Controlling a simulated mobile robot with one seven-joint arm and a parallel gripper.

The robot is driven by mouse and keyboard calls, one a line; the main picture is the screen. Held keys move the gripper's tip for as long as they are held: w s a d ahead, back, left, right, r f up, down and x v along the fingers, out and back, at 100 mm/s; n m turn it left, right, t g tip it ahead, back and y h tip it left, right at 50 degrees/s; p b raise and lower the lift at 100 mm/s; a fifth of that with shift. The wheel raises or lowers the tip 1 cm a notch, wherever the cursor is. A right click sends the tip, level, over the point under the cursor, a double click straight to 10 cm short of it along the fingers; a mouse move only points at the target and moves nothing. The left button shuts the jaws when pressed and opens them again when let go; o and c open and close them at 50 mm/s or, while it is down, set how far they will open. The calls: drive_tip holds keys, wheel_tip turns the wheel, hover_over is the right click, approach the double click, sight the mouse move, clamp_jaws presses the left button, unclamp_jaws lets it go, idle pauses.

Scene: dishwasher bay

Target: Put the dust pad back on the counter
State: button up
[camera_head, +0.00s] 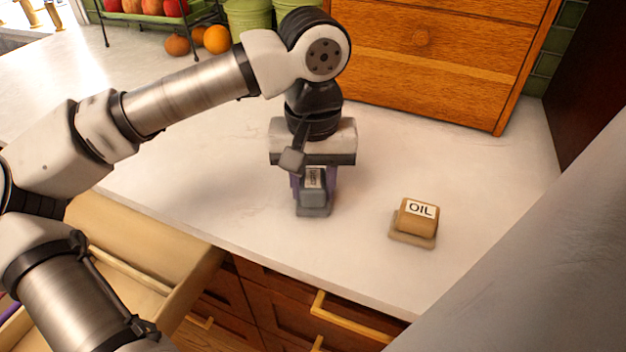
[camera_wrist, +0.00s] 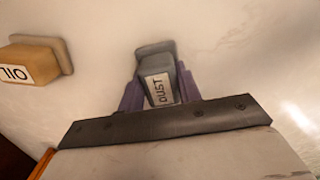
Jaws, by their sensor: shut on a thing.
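The dust pad (camera_head: 314,198) is a grey block on a wider grey base, with a white label. In the wrist view the label on the dust pad (camera_wrist: 158,88) reads DUST. My gripper (camera_head: 314,188) points down over the white counter (camera_head: 220,190), and its purple fingers are shut on the two sides of the pad. The pad is upright, at or very close to the counter surface; I cannot tell whether its base touches. The purple fingers of my gripper (camera_wrist: 160,92) also show in the wrist view.
A tan pad labelled OIL (camera_head: 415,220) sits on the counter to the right. A wooden drawer cabinet (camera_head: 425,65) stands behind. An open drawer (camera_head: 140,245) is below the counter at the left. A rack of fruit (camera_head: 150,18) and green pots (camera_head: 250,15) are at the back left.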

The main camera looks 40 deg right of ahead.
sight(313, 180)
drive_tip(key=shift+f, duration=0.25)
drive_tip(key=o, duration=1)
drive_tip(key=shift+r, duration=0.1)
drive_tip(key=shift+c, duration=0.2)
wheel_tip(313, 180, up, 12)
drive_tip(key=shift+r, duration=0.2)
